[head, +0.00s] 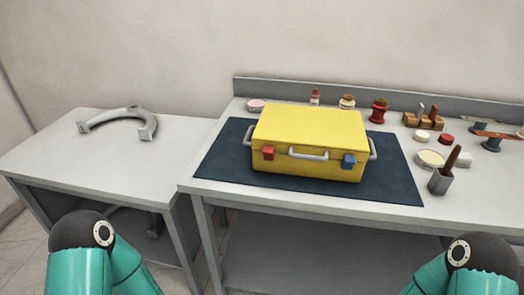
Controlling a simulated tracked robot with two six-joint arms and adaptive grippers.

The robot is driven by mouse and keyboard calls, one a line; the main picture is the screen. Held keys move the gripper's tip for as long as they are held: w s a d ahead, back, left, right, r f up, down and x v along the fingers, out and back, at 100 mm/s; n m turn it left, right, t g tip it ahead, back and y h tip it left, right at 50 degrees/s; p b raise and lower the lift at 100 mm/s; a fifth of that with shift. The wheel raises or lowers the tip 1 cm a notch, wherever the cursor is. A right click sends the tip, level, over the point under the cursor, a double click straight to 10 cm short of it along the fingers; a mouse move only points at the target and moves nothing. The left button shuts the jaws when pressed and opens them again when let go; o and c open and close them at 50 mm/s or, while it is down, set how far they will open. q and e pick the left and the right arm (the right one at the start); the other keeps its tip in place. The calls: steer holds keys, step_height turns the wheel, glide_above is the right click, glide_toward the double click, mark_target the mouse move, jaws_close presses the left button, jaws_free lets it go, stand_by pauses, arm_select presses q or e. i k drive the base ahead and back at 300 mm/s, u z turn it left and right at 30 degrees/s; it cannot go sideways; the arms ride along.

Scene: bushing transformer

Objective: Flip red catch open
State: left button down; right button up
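A yellow case (312,130) with its lid down sits on a dark blue mat (225,172) on the right-hand table. The red catch (268,153) is on the left of the case's front face. A blue catch (348,161) is on the right of that face. A grey front handle (308,153) lies between them, and grey handles are on both sides. The catch is too small to tell its exact position. Only my teal and dark arm links show at the bottom left and bottom right. Neither gripper is in view, and nothing of mine touches the case.
A grey curved bracket (118,118) lies on the left table (45,150). The mat's front strip is clear.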

mark_target(267, 152)
steer(key=z, duration=0.05)
steer(key=k, duration=0.8)
steer(key=z, duration=0.6)
steer(key=i, duration=1)
steer(key=z, duration=0.05)
